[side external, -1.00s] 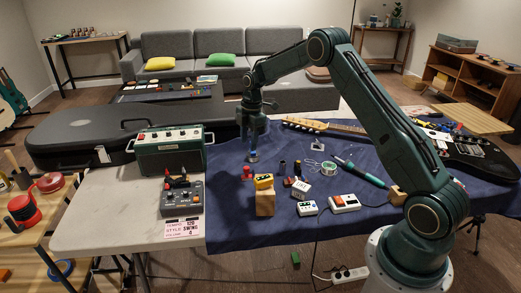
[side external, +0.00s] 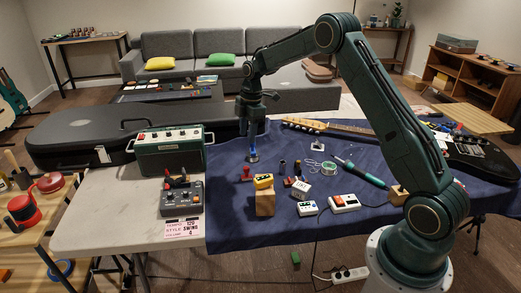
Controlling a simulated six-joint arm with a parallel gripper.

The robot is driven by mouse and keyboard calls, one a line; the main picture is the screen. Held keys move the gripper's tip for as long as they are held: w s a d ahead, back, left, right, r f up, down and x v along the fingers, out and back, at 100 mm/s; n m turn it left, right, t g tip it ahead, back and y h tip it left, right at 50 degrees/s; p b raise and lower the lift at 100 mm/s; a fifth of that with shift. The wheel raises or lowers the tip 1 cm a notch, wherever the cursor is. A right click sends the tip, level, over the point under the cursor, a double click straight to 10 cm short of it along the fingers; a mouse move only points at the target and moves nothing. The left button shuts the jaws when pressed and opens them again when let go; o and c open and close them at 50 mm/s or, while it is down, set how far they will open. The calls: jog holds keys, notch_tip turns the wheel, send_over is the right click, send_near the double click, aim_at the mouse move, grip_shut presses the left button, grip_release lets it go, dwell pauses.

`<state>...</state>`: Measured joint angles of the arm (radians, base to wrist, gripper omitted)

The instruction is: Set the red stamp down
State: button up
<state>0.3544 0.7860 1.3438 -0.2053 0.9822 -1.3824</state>
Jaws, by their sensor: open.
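A small red object (side external: 247,173), which looks like the red stamp, stands on the dark blue cloth (side external: 235,215) near its left edge. My gripper (side external: 251,148) points down just behind it in the picture and looks apart from it. The gripper is open. A small blue and pale piece (side external: 253,157) shows at the fingertips; I cannot tell whether it is part of the gripper or a separate thing.
A yellow box on a wooden block (side external: 265,203) stands in front to the right. A green amplifier (side external: 170,150) and a grey pedal box (side external: 181,198) stand left.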

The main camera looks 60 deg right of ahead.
jog(key=s+a+r+m+t+h, duration=0.1)
jog(key=s+a+r+m, duration=0.2)
jog(key=s+a+r, duration=0.35)
jog(key=s+a+r+m+t, duration=0.1)
jog(key=s+a+r+m, duration=0.25)
jog(key=s+r, duration=0.6)
jog(key=s+a+r+m+t, duration=0.1)
jog(key=s+a+m, duration=0.2)
jog(key=s, duration=0.7)
jog(key=s+a+r+m+t, duration=0.1)
jog(key=s+a+m, duration=0.2)
jog(key=s, duration=0.7)
jog(key=shift+s+a+r+m+t, duration=0.15)
jog(key=shift+r+m+t, duration=0.2)
jog(key=shift+m, duration=0.3)
jog(key=shift+f, duration=0.1)
